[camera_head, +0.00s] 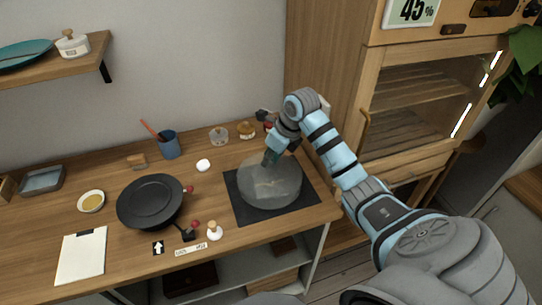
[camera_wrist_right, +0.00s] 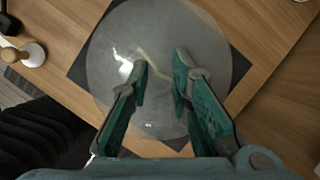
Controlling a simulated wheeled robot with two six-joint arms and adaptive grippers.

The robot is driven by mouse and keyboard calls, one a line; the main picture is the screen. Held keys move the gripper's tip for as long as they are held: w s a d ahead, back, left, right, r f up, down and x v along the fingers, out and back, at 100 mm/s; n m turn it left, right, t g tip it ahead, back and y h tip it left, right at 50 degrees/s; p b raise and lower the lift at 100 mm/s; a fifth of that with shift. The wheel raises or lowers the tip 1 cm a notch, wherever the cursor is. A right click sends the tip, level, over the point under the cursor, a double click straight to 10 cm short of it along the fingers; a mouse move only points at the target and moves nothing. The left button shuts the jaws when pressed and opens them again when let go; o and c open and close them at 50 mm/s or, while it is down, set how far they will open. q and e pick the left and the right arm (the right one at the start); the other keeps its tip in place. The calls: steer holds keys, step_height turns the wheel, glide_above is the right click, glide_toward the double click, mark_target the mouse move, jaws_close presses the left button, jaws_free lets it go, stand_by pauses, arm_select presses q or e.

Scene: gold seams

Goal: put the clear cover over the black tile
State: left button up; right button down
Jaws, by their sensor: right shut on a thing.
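The clear cover (camera_head: 270,188) is a round, see-through grey disc or dome with a pale gold seam. It lies over the middle of the square black tile (camera_head: 241,211), whose corners show around it. In the right wrist view the cover (camera_wrist_right: 120,35) fills the middle, with tile corners (camera_wrist_right: 78,71) sticking out past it. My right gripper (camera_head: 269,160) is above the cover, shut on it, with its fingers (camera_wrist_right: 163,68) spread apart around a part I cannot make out. I cannot tell whether the cover touches the tile. My left gripper is not in view.
A black pan (camera_head: 150,201) stands left of the tile. A small white-and-wood knobbed piece (camera_head: 214,231) is near the front edge. A blue cup (camera_head: 169,146) and small jars (camera_head: 219,135) are at the back. A wooden cabinet (camera_head: 330,60) rises at the right.

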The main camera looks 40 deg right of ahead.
steer(key=shift+f+b, duration=0.75)
steer(key=shift+f, duration=0.3)
steer(key=shift+r, duration=0.1)
steer(key=c, duration=1.4)
jaws_free()
steer(key=shift+o, duration=0.5)
steer(key=o, duration=0.4)
step_height(320, 180, up, 8)
steer(key=p, duration=0.7)
steer(key=shift+r, duration=0.1)
